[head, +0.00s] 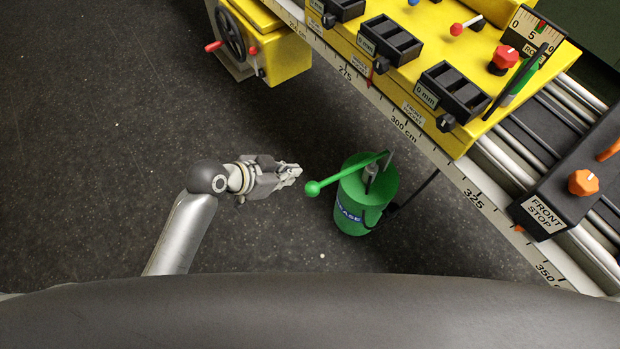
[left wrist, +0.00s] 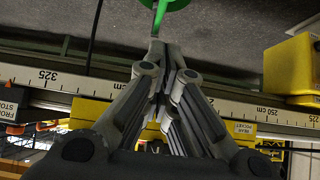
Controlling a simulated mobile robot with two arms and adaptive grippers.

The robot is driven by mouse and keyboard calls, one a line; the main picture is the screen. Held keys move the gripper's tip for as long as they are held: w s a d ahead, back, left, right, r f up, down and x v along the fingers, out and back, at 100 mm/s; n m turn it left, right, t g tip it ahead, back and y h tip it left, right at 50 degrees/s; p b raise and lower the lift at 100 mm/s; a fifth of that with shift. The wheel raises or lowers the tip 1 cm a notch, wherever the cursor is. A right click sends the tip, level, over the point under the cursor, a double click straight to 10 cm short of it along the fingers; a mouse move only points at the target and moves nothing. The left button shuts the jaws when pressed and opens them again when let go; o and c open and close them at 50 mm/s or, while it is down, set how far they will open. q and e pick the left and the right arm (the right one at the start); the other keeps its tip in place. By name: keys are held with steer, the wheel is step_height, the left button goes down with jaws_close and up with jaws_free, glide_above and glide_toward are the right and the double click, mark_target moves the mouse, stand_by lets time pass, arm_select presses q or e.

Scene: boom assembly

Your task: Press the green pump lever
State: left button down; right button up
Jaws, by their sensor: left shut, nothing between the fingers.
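A green pump marked with a "...EASE" label (head: 350,214) stands on the dark floor below the machine's edge in the head view. Its green lever (head: 345,174) slants from the top of the pump down to the left and ends in a round green knob (head: 312,188). My left gripper (head: 297,171) is shut and empty, a little left of and above the knob, seemingly apart from it. In the left wrist view the shut fingers (left wrist: 160,50) point toward a green part (left wrist: 172,4) at the top edge, mostly cut off. My right gripper is not in view.
A yellow machine (head: 460,142) with black counters and a scale rail (head: 405,126) runs along the upper right. A black front stop (head: 545,215) with an orange knob sits on its rails. A handwheel (head: 231,36) is at the top. The floor left of the pump is clear.

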arm_select(q)
glide_above(310, 187)
steer(key=f, duration=0.6)
steer(key=shift+w+d+f, duration=0.1)
steer(key=shift+d+f, duration=0.15)
steer(key=shift+f, duration=0.1)
step_height(310, 187, down, 2)
steer(key=shift+a+f, duration=0.15)
steer(key=shift+f, duration=0.75)
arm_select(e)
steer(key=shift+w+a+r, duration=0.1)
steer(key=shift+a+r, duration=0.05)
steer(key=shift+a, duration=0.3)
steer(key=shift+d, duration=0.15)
arm_select(q)
steer(key=shift+a+f, duration=0.1)
steer(key=shift+f, duration=0.2)
step_height(310, 187, down, 11)
steer(key=s+a+b, duration=0.2)
steer(key=b, duration=0.7)
steer(key=shift+s+a, duration=0.2)
steer(key=shift+a, duration=0.15)
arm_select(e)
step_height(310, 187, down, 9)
arm_select(q)
steer(key=shift+f, duration=0.2)
